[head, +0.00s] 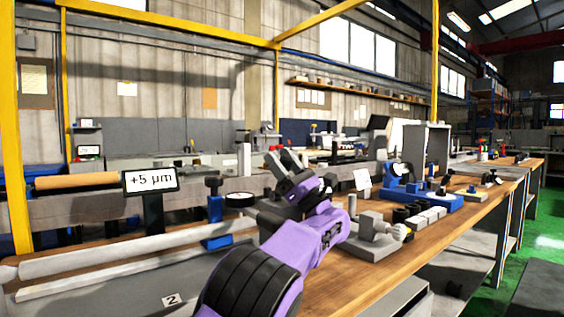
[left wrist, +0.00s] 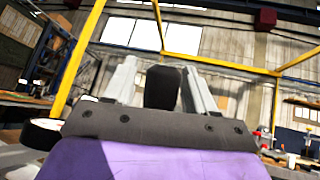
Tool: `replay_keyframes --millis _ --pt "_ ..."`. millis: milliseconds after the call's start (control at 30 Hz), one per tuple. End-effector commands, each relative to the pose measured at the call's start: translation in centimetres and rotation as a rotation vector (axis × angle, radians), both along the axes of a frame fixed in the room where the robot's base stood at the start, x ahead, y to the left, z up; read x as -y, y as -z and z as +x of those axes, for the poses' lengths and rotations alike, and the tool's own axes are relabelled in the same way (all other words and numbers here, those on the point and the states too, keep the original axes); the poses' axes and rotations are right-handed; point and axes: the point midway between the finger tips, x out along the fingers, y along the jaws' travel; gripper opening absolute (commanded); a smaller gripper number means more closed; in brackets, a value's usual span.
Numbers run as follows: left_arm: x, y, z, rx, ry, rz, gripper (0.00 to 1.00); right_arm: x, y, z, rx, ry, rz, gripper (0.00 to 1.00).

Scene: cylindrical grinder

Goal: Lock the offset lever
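My left gripper (head: 284,160) is raised over the bench, its two grey fingers pointing up and to the left. The fingers stand apart. In the left wrist view (left wrist: 160,75) a black rounded block (left wrist: 162,88) shows between the pale fingers; I cannot tell whether it is a knob or whether they touch it. A blue stand with a black knob (head: 214,182) and a dark round dial (head: 240,199) stand to the left of the gripper. A display reading +5 µm (head: 150,180) is further left. I cannot make out the offset lever. My right gripper is out of view.
A grey fixture (head: 375,235) and several small blocks stand right of my arm on the wooden bench (head: 340,280). A blue device (head: 405,185) is behind them. A long grey bar (head: 130,250) runs along the left. The bench's right edge borders a green floor.

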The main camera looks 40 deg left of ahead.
Motion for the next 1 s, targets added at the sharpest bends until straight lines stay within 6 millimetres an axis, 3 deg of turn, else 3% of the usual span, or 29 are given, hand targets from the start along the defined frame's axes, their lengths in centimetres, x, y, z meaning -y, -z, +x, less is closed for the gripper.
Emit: replay_keyframes --millis 200,367,633,800,1000 --pt "0.1 -0.6 0.0 0.002 0.001 0.001 0.55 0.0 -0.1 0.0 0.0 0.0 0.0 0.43" --pt "0.0 -3.7 -0.2 0.005 0.0 -0.002 0.55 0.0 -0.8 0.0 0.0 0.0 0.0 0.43" --pt "3.4 -9.6 -4.5 0.005 0.002 0.002 0.55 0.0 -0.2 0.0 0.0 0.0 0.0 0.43" --pt "6.1 -11.2 -8.1 0.004 0.001 0.002 0.55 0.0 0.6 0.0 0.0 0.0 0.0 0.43" --pt "8.1 -12.7 -10.6 0.001 0.0 0.001 0.55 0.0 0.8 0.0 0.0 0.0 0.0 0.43"
